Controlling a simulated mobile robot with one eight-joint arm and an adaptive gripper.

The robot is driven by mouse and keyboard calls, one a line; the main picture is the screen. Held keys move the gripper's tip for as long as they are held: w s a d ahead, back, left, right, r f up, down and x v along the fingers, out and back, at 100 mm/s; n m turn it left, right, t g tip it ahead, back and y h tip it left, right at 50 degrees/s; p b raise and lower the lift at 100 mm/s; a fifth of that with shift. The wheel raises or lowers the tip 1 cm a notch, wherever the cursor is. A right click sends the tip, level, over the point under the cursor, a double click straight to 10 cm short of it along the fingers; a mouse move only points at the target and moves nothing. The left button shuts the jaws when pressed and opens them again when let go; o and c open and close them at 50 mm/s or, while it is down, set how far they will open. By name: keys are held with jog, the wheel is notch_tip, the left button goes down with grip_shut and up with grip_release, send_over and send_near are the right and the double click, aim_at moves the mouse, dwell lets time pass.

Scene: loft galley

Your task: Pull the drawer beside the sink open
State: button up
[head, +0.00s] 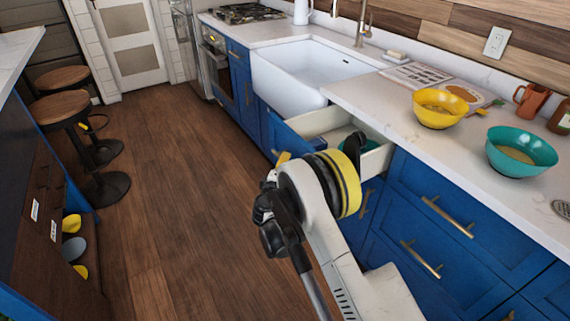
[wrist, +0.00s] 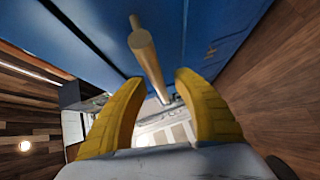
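The blue-fronted drawer (head: 300,130) beside the white sink (head: 300,75) stands pulled out, and its pale inside shows in the head view. Part of its front is hidden behind my arm. My gripper (wrist: 158,82) is at the drawer's front, with only a bit of yellow finger showing in the head view. In the wrist view its two yellow fingers are spread apart. A brass bar handle (wrist: 147,58) on a blue front shows between and beyond the fingertips. I see no finger clearly touching it.
A yellow bowl (head: 440,108) and a teal bowl (head: 521,151) stand on the white counter (head: 385,105) above. Closed blue drawers (head: 445,215) lie to the right. Stools (head: 62,108) stand at the left, with free wooden floor (head: 175,190) between.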

jog(key=s+a+r, duration=0.1)
jog(key=s, duration=0.6)
jog(key=shift+s, duration=0.15)
dwell(0.4)
